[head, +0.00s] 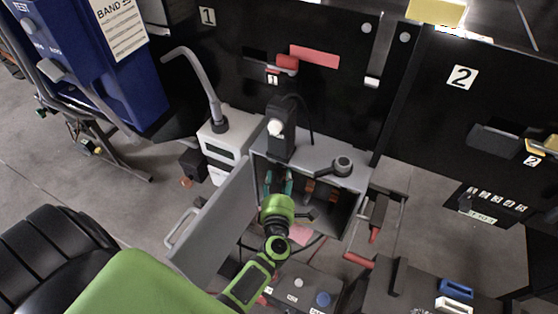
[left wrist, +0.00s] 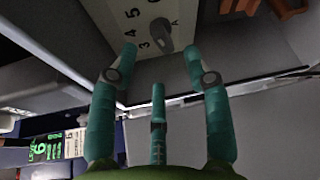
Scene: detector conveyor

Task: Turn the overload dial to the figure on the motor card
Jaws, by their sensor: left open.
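The overload dial shows in the left wrist view as a grey oblong knob (left wrist: 160,34) on a pale scale plate (left wrist: 113,20). The figures 3, 4 and 5 and a letter A are around it; which figure it points at I cannot tell. My left gripper (left wrist: 161,50) is open, its teal fingertips on either side of the knob's near end, with contact unclear. In the head view the left gripper (head: 278,184) reaches inside an open grey box (head: 347,212), and the dial is hidden there. I cannot identify the motor card for certain.
The box's grey door (head: 212,225) hangs open at left. A black switch unit (head: 281,131) and a round knob (head: 342,165) sit on the box top. A white unit (head: 222,147) stands at its left. A blue cabinet (head: 110,60) with a printed sheet is at upper left.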

